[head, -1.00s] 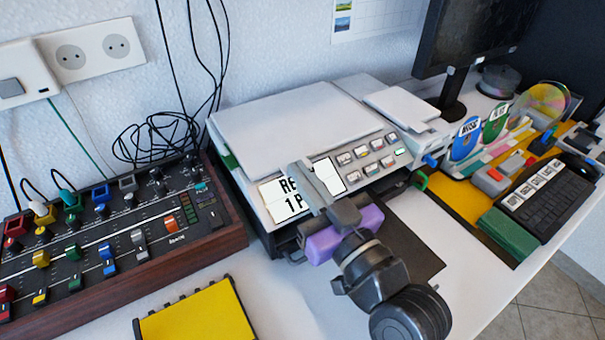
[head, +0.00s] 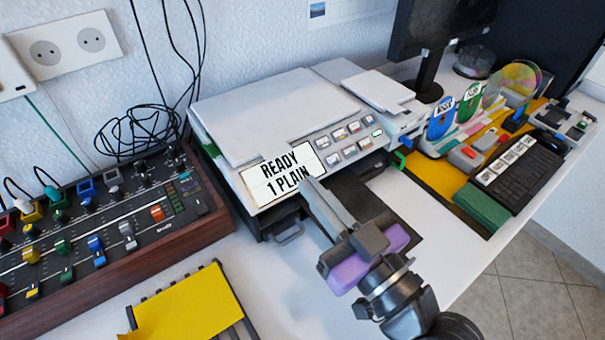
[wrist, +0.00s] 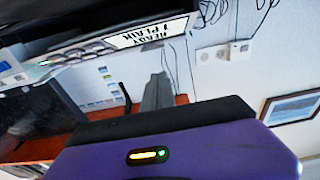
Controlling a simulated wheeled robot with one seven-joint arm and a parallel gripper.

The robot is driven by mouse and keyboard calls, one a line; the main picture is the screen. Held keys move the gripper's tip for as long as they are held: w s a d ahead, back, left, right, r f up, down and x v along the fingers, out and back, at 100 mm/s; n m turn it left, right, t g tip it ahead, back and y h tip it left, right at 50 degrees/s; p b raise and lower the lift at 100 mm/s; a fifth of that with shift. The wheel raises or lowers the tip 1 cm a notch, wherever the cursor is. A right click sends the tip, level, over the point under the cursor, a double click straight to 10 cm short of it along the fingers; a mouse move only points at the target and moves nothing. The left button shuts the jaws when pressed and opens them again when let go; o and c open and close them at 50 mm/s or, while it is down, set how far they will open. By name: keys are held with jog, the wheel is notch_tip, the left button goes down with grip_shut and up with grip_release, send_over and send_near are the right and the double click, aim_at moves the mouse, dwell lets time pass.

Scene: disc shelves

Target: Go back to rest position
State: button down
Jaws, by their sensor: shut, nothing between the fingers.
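My gripper (head: 318,197) is shut and empty. In the head view its grey fingers point up and left, in front of the lower right part of the printer's display. The purple wrist part of my arm is behind it, to the lower right. In the wrist view the shut fingers (wrist: 157,92) stand up from the dark and purple housing. The white printer (head: 290,110) has a display (head: 275,175) reading "READY 1 PLAIN", partly covered by a fingertip. The display shows turned over at the top of the wrist view (wrist: 150,30).
A mixer panel (head: 100,230) with coloured knobs stands at the left. A yellow-topped tray (head: 190,305) lies at the front. Disc holders (head: 470,105), a keyboard (head: 525,175) and a green block (head: 478,208) are at the right. The white table's right front edge drops to a tiled floor.

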jog(key=shift+s+d, duration=0.1)
jog(key=shift+s, duration=0.1)
jog(key=s+d+f+m+t+h, duration=0.1)
jog(key=s+d+f+m+h, duration=0.1)
jog(key=s+d+f+h, duration=0.1)
jog(key=s+d+f+m+h, duration=0.2)
jog(key=s+d+f+h, duration=0.1)
jog(key=s+d, duration=0.3)
jog(key=s+d+f+m+t+h, duration=0.1)
jog(key=s+d+f+m+h, duration=0.2)
jog(key=d, duration=0.3)
jog(key=shift+s+d+t+h, duration=0.1)
jog(key=shift+s+t+h, duration=0.2)
jog(key=shift+s, duration=0.55)
jog(key=s+d+f+g+h, duration=0.15)
jog(key=s+f+g, duration=0.35)
jog(key=s, duration=0.9)
notch_tip(320, 180, up, 14)
jog(key=t+p, duration=0.1)
jog(key=p, duration=1.4)
jog(key=shift+w+d, duration=0.15)
jog(key=shift+d, duration=0.25)
